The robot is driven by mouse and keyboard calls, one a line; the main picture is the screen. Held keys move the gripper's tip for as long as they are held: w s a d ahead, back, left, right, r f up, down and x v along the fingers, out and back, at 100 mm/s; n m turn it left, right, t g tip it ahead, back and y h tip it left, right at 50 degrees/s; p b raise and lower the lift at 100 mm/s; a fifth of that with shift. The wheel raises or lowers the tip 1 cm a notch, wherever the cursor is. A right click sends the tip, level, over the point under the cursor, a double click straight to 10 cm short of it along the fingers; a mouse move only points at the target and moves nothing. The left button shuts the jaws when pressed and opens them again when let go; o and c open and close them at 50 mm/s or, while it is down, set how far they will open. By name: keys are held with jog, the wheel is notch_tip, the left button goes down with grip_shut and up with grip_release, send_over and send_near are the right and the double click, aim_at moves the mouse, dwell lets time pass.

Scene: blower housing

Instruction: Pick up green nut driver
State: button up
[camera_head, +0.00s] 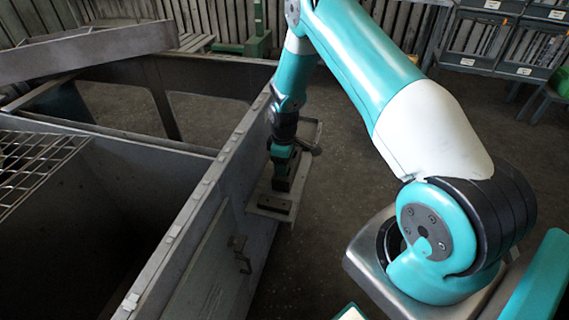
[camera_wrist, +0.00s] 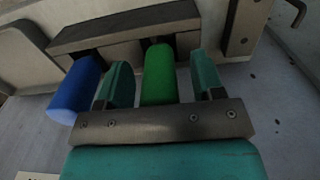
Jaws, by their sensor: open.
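The green nut driver (camera_wrist: 159,76) shows its green handle in the wrist view, with its upper end at a dark rack bar (camera_wrist: 122,28). My gripper (camera_wrist: 163,80) is open, with one teal finger on each side of the green handle. Small gaps seem to remain between the fingers and the handle. In the head view my gripper (camera_head: 284,172) is low beside the housing wall, at a small shelf (camera_head: 268,214). The green nut driver cannot be made out there. The lower part of its handle is hidden behind my gripper's body in the wrist view.
A blue-handled tool (camera_wrist: 75,88) hangs in the same rack, just left of my left finger. The grey housing wall (camera_head: 205,225) runs alongside my gripper, with a latch (camera_head: 241,254) on it. Open floor (camera_head: 335,205) lies to the right.

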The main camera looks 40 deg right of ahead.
jog(key=c, duration=1.1)
jog(key=shift+r, duration=0.15)
notch_tip(320, 180, up, 20)
